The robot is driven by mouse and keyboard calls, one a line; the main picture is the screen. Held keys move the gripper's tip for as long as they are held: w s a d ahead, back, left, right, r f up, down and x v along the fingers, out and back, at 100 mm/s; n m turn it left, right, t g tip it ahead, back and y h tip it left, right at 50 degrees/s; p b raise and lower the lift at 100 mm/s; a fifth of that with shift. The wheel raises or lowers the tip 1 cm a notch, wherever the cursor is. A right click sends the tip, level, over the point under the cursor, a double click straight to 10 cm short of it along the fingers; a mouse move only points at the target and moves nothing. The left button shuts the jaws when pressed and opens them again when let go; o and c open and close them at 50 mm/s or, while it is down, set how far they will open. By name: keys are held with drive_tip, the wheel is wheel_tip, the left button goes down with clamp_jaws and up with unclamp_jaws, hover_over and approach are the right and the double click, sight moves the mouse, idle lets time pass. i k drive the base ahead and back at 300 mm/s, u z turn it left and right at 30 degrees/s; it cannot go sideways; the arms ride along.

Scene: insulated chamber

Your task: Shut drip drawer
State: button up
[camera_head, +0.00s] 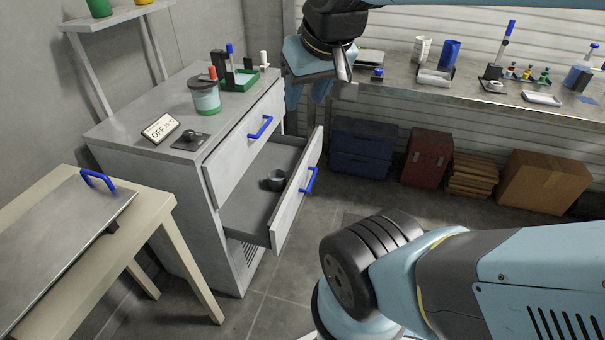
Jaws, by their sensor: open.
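The drip drawer (240,203) is the lower drawer of the grey cabinet (180,215) and stands pulled out. My gripper (343,82) is above and behind the open drawer, beside the cabinet's right end, apart from both handles. Its jaws are open, though the fingers are partly hidden from this angle.
The cabinet top holds a sign reading OFF (159,128), a lidded jar (206,98) and a green tray (240,80). A long counter (400,93) runs along the back, with crates and boxes (542,181) beneath. A side table (165,208) stands left. Floor right of the drawer is clear.

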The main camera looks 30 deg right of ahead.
sight(252, 214)
drive_tip(key=z, duration=1.7)
drive_tip(key=k, duration=0.9)
drive_tip(key=u, duration=0.85)
drive_tip(key=i, duration=1)
